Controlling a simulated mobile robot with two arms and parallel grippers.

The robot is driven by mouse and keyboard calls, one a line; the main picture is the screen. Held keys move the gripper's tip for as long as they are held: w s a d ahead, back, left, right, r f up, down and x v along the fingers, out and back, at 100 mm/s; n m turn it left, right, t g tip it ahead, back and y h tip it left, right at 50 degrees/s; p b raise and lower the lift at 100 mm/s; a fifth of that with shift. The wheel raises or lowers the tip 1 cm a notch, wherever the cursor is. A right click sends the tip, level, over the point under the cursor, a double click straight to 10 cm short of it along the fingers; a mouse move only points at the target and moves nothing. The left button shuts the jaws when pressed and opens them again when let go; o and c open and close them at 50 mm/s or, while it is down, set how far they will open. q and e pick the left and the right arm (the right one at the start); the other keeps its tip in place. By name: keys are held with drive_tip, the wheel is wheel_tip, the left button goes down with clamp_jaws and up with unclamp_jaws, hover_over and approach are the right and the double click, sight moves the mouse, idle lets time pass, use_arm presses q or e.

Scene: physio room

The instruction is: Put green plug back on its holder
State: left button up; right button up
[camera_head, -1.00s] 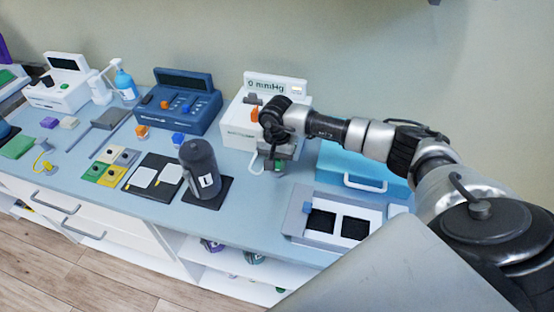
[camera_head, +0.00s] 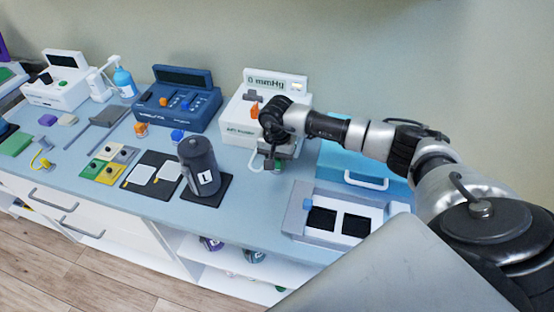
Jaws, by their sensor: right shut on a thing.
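My right gripper (camera_head: 275,159) points down at the front of the white box with the "0 mmHg" display (camera_head: 240,122). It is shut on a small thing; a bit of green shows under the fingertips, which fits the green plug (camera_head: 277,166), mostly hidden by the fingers. A pale hose curves beside the fingers near the box. I cannot tell whether the plug touches the table. A board of coloured squares (camera_head: 108,162), green, yellow and grey, lies further left. I cannot tell for sure which thing is the plug's holder. My left gripper is not in view.
A dark bottle marked L (camera_head: 199,165) stands on a black pad left of my gripper. A blue device (camera_head: 178,100) stands behind. A turquoise case (camera_head: 362,168) and a grey tray with black pads (camera_head: 336,218) are to the right. Bare table lies in front of the gripper.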

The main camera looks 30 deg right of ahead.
drive_tip(key=o, duration=0.8)
drive_tip(key=shift+o, duration=0.5)
drive_tip(key=o, duration=0.4)
drive_tip(key=shift+r, duration=0.1)
drive_tip(key=shift+r+p, duration=1.8)
drive_tip(key=shift+r, duration=1.6)
